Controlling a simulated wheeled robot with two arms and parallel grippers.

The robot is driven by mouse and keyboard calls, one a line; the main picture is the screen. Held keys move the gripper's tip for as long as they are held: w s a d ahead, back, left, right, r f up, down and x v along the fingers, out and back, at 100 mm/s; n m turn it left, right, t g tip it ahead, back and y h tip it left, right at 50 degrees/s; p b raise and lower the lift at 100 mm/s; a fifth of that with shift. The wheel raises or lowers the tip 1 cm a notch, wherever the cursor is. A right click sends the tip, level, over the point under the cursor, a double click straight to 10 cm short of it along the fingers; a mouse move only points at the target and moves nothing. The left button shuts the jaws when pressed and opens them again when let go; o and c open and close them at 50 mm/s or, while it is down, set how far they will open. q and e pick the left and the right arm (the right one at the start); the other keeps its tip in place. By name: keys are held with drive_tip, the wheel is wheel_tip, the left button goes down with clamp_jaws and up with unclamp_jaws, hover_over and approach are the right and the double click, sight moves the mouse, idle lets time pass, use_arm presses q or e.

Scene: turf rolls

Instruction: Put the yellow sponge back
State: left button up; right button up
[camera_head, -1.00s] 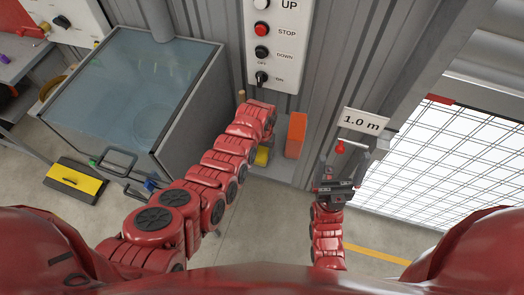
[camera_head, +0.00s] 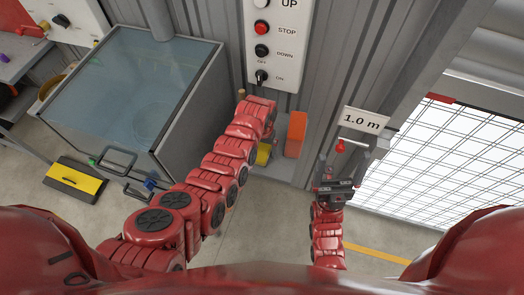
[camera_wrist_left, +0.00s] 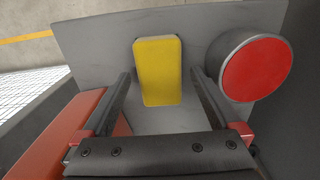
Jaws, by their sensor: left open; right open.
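The yellow sponge (camera_wrist_left: 158,72) lies on a grey shelf (camera_wrist_left: 90,42) in the left wrist view. In the head view only a small part of the sponge (camera_head: 264,153) shows beside my left arm. My left gripper (camera_wrist_left: 159,74) is open, its two fingers pointing toward the sponge, with a gap on each side; it holds nothing. In the head view this gripper is hidden behind its own arm. My right gripper (camera_head: 341,165) is open below the "1.0 m" sign, apart from the sponge.
A red-ended cylinder (camera_wrist_left: 254,68) stands close to the right finger in the wrist view. An orange block (camera_head: 296,135) is right of the sponge. A button panel (camera_head: 274,40) is on the wall above. A glass-topped cabinet (camera_head: 135,90) stands left.

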sight(262, 151)
use_arm(q)
wheel_tip(262, 151, up, 7)
drive_tip(key=b, duration=0.2)
drive_tip(key=shift+r+b, duration=0.1)
drive_tip(key=shift+b, duration=0.25)
wheel_tip(262, 151, up, 4)
drive_tip(key=shift+s+f+p, duration=0.15)
drive_tip(key=shift+f+p, duration=0.05)
drive_tip(key=shift+p, duration=0.85)
drive_tip(key=shift+f, duration=0.1)
